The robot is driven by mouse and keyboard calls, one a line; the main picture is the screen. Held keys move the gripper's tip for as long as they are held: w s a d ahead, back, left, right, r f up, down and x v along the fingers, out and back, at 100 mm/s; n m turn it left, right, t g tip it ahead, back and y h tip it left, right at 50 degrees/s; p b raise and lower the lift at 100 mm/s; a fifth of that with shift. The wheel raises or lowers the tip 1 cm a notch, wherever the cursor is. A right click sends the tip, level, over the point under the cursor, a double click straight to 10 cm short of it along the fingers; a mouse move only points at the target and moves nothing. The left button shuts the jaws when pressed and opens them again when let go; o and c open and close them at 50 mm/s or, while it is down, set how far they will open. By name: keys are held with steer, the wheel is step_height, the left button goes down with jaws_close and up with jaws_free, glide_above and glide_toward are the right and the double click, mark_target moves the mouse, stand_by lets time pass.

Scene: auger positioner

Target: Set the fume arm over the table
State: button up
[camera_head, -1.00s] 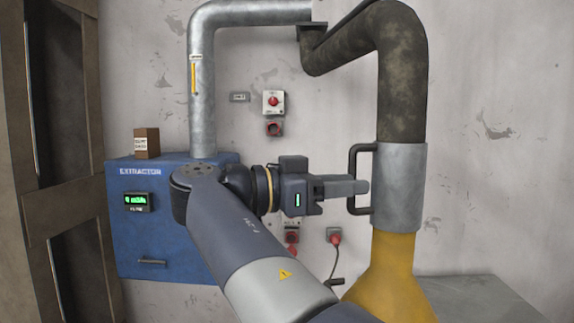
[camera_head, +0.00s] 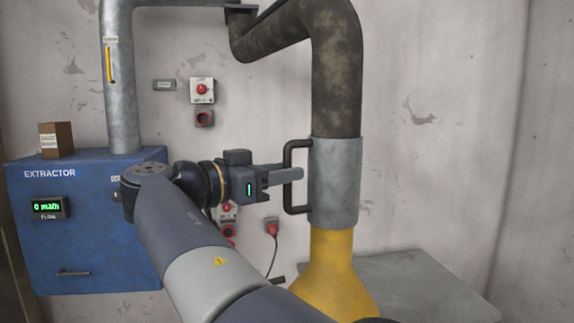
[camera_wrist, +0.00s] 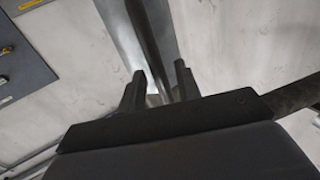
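The fume arm has a dark mottled hose (camera_head: 337,80), a grey collar (camera_head: 336,185) with a black D-shaped handle (camera_head: 298,146), and a yellow hood (camera_head: 334,268) below. A grey table (camera_head: 420,283) lies low at the right, partly hidden behind the hood; the hood hangs by its left side. My gripper (camera_head: 297,175) is at the handle's upright bar. In the wrist view a dark bar (camera_wrist: 148,40) runs between my gripper's two fingers (camera_wrist: 160,82), which stand apart with a gap. Whether either finger touches the bar is unclear.
A blue extractor box (camera_head: 85,240) stands left, with a small brown box (camera_head: 56,140) on top and a metal pipe (camera_head: 121,90) rising from it. Red switches (camera_head: 202,90) and a corded plug (camera_head: 272,229) are on the wall. Free room lies right of the hood.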

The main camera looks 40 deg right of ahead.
steer(key=shift+s+d, duration=0.1)
steer(key=shift+d, duration=0.65)
jaws_close()
